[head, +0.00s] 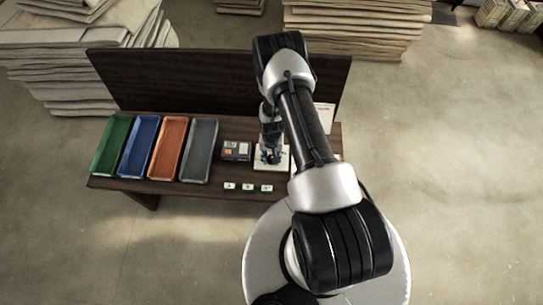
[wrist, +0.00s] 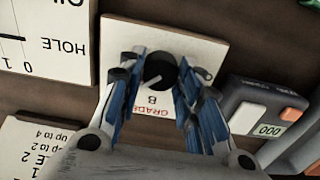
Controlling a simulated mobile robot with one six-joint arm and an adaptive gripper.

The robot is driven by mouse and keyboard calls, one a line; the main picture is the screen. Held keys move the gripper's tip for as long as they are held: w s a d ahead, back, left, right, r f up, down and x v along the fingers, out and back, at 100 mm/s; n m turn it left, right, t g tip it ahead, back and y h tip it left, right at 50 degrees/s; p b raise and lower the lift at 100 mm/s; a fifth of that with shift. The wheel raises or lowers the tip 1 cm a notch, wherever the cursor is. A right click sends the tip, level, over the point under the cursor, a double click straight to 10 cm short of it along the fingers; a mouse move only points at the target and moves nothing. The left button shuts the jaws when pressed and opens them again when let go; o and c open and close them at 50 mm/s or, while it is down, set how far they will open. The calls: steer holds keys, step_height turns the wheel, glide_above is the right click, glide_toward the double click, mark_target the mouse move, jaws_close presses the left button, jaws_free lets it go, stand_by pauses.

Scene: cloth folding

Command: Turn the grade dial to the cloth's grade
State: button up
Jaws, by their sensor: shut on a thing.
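The grade dial's black knob (wrist: 160,70) stands on a white plate (wrist: 125,38) with red GRADE lettering and a black letter B, upside down in the wrist view. My gripper (wrist: 162,88) is shut on the knob, a blue-padded finger on each side. A short pale pointer line on the knob slants toward the lower left of the wrist view; the other grade letters are hidden. In the head view my gripper (head: 270,155) is over the white dial plate (head: 262,166). I cannot make out the cloth being graded.
Green (head: 110,146), blue (head: 138,146), orange (head: 168,148) and grey trays (head: 199,150) line the bench's left. A counter (wrist: 262,108) reading 000 sits beside the dial. Printed cards (wrist: 45,40) lie on the dial's other side. Small white tags (head: 247,187) sit along the front.

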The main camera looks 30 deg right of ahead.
steer(key=o, duration=1.1)
steer(key=shift+r, duration=0.1)
step_height(320, 180, up, 12)
steer(key=shift+f, duration=0.1)
